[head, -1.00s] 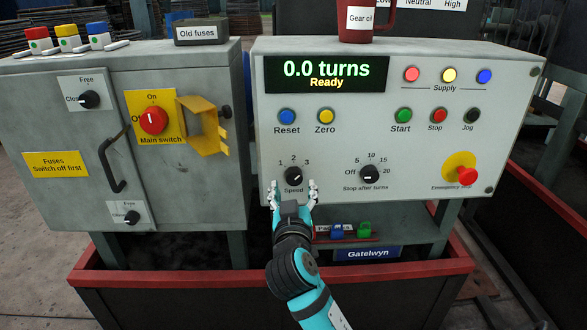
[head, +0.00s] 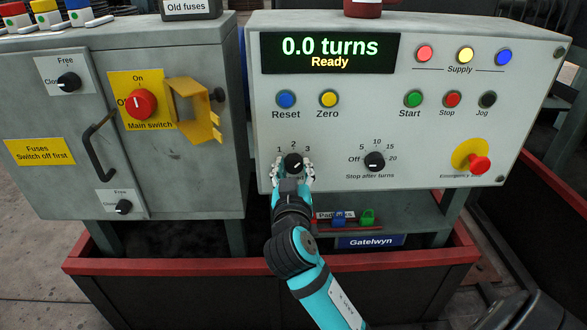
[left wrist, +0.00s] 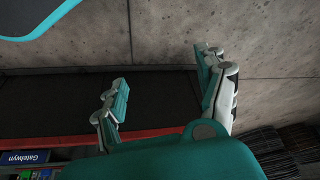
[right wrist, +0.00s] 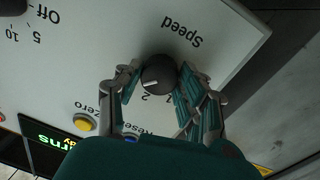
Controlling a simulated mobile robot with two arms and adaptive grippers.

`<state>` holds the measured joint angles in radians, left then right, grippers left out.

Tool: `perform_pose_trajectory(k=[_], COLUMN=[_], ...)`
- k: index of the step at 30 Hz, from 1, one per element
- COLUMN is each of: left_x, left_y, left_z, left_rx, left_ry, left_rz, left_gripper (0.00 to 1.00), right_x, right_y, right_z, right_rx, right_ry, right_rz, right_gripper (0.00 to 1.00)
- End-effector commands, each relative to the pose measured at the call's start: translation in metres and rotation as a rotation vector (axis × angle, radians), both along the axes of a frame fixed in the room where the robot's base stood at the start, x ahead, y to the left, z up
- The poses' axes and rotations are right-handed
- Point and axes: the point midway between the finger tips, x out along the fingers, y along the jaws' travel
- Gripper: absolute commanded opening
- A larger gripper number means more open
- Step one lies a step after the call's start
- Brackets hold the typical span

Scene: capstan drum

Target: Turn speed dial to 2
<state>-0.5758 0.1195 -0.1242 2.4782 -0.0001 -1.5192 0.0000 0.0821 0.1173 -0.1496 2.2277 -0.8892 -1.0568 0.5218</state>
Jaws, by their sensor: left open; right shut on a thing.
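The speed dial (head: 293,161) is a round dark knob on the grey control panel, with 1, 2 and 3 printed around its top. In the right wrist view the dial (right wrist: 159,73) shows a white mark aimed left and slightly down, seemingly between 2 and 3; the 3 is hidden behind a finger. My right gripper (head: 293,172) is shut on the dial, one finger on each side, as the right wrist view (right wrist: 158,88) also shows. My left gripper (left wrist: 165,95) is open and empty above the floor, outside the head view.
The stop-after-turns dial (head: 374,161) sits right of the speed dial. Reset (head: 286,99) and zero (head: 328,99) buttons are above; the emergency stop (head: 479,164) is at far right. The display (head: 330,53) reads 0.0 turns, Ready. Padlocks (head: 367,217) sit on a shelf below.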

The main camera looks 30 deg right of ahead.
Motion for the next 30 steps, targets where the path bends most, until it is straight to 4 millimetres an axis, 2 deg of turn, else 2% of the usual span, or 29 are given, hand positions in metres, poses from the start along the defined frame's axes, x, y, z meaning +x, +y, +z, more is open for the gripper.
perform_pose_trajectory(k=[1,5,11,14,24,27,30], left_x=[0.000,0.000,-0.003,-0.014,-0.013,-0.005,0.000], left_y=[0.000,0.000,0.001,0.004,0.004,0.002,0.001], left_z=[0.000,0.000,0.001,0.000,0.024,-0.010,-0.036], left_rx=[0.000,0.000,0.003,0.013,0.013,0.014,0.014], left_ry=[0.000,0.001,0.015,0.071,0.063,0.087,0.099], left_rz=[0.000,0.000,0.000,0.005,0.005,0.004,0.001], left_gripper=[0.73,0.73,0.73,0.73,0.73,0.73,0.73], right_x=[0.000,0.000,0.000,0.000,0.000,0.000,0.000], right_y=[0.000,0.000,0.000,0.000,0.000,0.000,0.000], right_z=[0.000,0.000,0.001,0.001,0.004,0.003,0.003], right_rx=[0.000,0.000,-0.010,-0.031,-0.219,-0.293,-0.367], right_ry=[0.000,0.000,0.005,0.020,0.135,0.181,0.225], right_rz=[0.000,0.000,0.000,0.000,-0.001,-0.001,-0.001], right_gripper=[0.24,0.07,0.06,0.06,0.06,0.06,0.06])
